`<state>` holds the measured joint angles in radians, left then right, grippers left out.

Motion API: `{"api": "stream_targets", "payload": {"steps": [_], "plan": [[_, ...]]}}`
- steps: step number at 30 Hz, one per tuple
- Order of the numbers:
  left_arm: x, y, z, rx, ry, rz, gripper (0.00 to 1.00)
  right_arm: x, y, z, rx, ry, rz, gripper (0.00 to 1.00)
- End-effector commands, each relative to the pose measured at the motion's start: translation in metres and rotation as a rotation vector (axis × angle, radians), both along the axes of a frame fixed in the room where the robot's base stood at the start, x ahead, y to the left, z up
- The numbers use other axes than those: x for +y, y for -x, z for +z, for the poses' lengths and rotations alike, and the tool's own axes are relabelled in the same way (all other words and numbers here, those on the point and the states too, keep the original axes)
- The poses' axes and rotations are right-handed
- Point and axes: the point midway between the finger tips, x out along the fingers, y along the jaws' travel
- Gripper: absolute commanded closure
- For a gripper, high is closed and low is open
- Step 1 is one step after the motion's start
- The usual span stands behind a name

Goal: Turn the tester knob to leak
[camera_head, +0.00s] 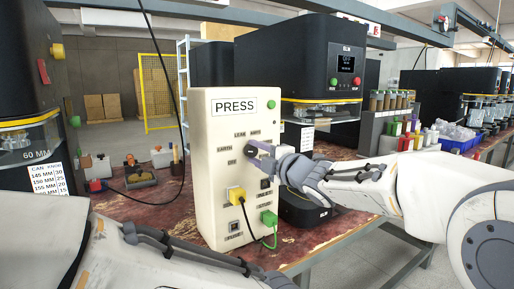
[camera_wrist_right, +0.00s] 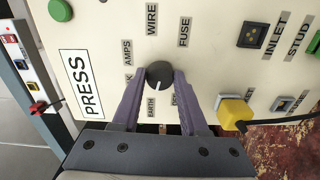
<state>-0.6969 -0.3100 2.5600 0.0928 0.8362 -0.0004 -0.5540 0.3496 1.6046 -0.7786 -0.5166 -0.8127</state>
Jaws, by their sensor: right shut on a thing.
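The tester is a cream box (camera_head: 221,180) marked PRESS, standing upright on the red-brown bench. Its black knob (camera_wrist_right: 159,74) shows in the right wrist view, with a white mark that appears to point down in the picture, toward the EARTH label (camera_wrist_right: 152,107). The LEAK label (camera_head: 239,134) is above the knob in the head view, mostly hidden by a finger in the wrist view. My right gripper (camera_head: 262,150) is shut on the knob, one purple-grey finger on each side. My left arm crosses the lower left; its gripper is out of frame.
A yellow plug (camera_head: 237,195) and a green plug (camera_head: 269,217) with cables stick out of the tester's front below the knob. A black cable hangs down left of the tester. A black seamer machine (camera_head: 310,70) stands behind it.

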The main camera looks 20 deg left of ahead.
Motion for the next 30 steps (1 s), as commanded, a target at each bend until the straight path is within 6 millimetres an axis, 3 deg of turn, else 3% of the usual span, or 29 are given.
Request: {"api": "stream_targets", "payload": {"steps": [18, 30], "plan": [[0.0, 0.0, 0.045, 0.0, 0.0, 0.0, 0.5, 0.0, 0.0, 0.0, 0.46, -0.353, -0.001, 1.0], [0.0, 0.0, 0.063, 0.0, 0.0, 0.0, 0.5, 0.0, 0.001, -0.002, 0.661, -0.509, -0.001, 1.0]]}}
